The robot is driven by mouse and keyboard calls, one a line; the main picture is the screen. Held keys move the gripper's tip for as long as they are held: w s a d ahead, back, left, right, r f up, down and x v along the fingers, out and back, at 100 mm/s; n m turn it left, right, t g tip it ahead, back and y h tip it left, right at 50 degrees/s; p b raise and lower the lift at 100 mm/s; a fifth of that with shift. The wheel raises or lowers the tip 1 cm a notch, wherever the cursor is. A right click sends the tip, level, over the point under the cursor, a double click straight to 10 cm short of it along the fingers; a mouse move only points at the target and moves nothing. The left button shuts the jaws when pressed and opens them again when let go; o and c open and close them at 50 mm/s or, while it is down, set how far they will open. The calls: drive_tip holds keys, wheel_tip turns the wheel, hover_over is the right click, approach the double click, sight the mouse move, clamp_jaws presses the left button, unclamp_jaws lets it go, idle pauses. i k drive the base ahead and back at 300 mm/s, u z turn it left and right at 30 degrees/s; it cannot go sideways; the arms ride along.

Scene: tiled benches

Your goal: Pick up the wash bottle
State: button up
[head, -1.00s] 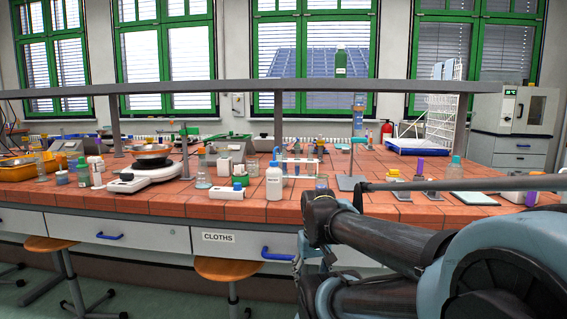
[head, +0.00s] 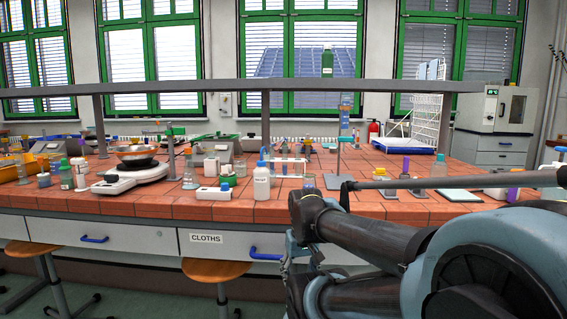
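The wash bottle (head: 261,183) is a white bottle with a blue top. It stands upright near the front edge of the tiled bench, left of my arm. My arm reaches in from the lower right, and its bent links are in front of the bench. The end of my arm, with my gripper (head: 293,266), is low by the bench's drawer front, below and right of the bottle and apart from it. The links hide most of the gripper, so its fingers cannot be made out.
A green-labelled jar (head: 228,177) and a white box (head: 213,193) stand left of the bottle. A test tube rack (head: 288,164) is behind it. A balance (head: 130,181) is farther left. A grey shelf (head: 220,88) spans above the bench. A stool (head: 216,269) stands in front.

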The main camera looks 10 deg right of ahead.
sight(261, 174)
drive_tip(key=z, duration=0.15)
drive_tip(key=k, duration=0.95)
drive_tip(key=u, duration=0.25)
